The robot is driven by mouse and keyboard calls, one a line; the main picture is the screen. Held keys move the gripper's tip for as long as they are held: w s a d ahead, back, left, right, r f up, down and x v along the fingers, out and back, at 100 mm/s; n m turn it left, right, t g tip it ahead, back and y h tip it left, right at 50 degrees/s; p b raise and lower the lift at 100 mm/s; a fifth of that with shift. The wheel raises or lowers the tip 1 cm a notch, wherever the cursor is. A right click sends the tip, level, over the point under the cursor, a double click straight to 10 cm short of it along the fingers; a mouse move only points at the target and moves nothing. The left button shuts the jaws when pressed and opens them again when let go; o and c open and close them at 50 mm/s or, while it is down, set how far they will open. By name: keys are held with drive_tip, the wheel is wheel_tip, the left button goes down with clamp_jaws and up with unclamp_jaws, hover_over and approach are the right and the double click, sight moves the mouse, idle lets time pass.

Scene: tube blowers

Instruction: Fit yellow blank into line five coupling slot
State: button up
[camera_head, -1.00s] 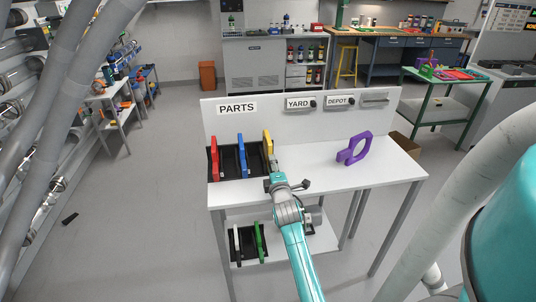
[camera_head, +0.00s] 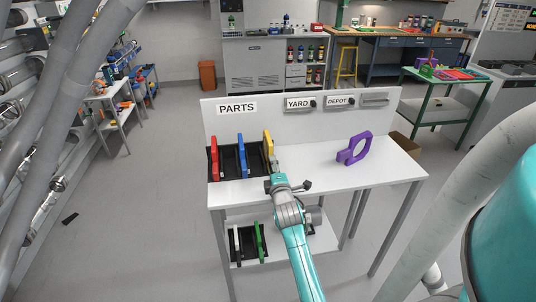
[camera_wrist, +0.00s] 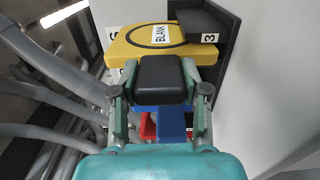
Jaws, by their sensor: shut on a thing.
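The yellow blank (camera_head: 268,144) stands upright at the right end of the black rack (camera_head: 228,162) on the white PARTS table. In the wrist view the yellow blank (camera_wrist: 126,46) fills the space ahead of my gripper, with a BLANK label on its face. My gripper (camera_head: 274,170) is at its near edge and shut on it; in the wrist view my gripper (camera_wrist: 160,80) covers part of the blank. No coupling slot marked five can be made out.
A red piece (camera_head: 214,158) and a blue piece (camera_head: 242,157) stand in the same rack. A purple ring piece (camera_head: 354,149) stands on the table at right. Grey pipes (camera_head: 60,100) cross the left side.

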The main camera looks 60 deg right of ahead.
drive_tip(key=shift+v, duration=1.05)
drive_tip(key=v, duration=0.7)
drive_tip(key=shift+s+a, duration=0.25)
idle(0.6)
drive_tip(key=v, duration=0.6)
idle(0.8)
